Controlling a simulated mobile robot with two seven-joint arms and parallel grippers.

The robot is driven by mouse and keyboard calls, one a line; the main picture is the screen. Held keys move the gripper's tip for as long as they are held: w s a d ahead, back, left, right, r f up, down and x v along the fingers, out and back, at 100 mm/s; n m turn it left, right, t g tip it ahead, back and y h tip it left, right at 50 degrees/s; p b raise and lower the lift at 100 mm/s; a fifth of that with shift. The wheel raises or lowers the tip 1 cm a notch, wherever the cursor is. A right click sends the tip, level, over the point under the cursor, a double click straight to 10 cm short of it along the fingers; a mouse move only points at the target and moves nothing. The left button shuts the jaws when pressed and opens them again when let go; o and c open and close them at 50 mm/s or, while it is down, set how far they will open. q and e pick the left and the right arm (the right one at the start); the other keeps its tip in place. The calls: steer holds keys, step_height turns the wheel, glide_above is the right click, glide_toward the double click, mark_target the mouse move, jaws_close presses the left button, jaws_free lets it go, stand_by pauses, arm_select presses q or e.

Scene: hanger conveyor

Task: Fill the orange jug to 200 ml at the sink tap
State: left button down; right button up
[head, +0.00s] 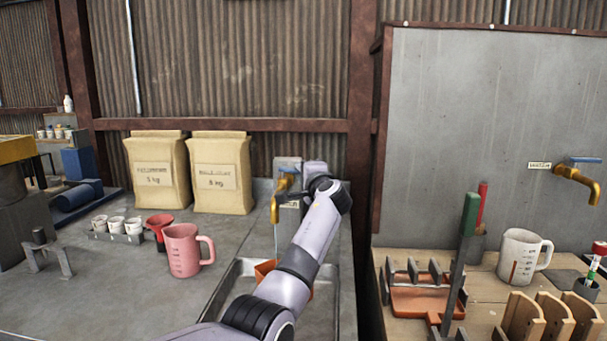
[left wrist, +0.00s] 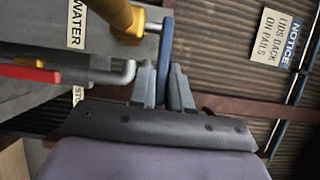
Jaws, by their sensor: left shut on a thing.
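The orange jug (head: 265,268) is in the sink (head: 232,286) under the brass tap (head: 277,205). My left arm hides most of the jug, and its scale and water level cannot be read. A thin pale line, apparently water, runs down from the spout towards the jug. My left gripper (left wrist: 165,88) is at the tap and shut on the blue tap lever (left wrist: 166,45). The lever also shows in the head view (head: 288,170). In the left wrist view, the brass tap body (left wrist: 122,16) is beside a WATER label (left wrist: 77,25). My right gripper is not in view.
Two paper sacks (head: 222,170) stand behind.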

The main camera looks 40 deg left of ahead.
arm_select(q)
steer(key=shift+r, duration=0.1)
steer(key=c, duration=1.2)
jaws_free()
steer(key=shift+o, duration=0.2)
steer(key=shift+d, duration=0.1)
steer(key=b+v, duration=0.1)
steer(key=v, duration=0.6)
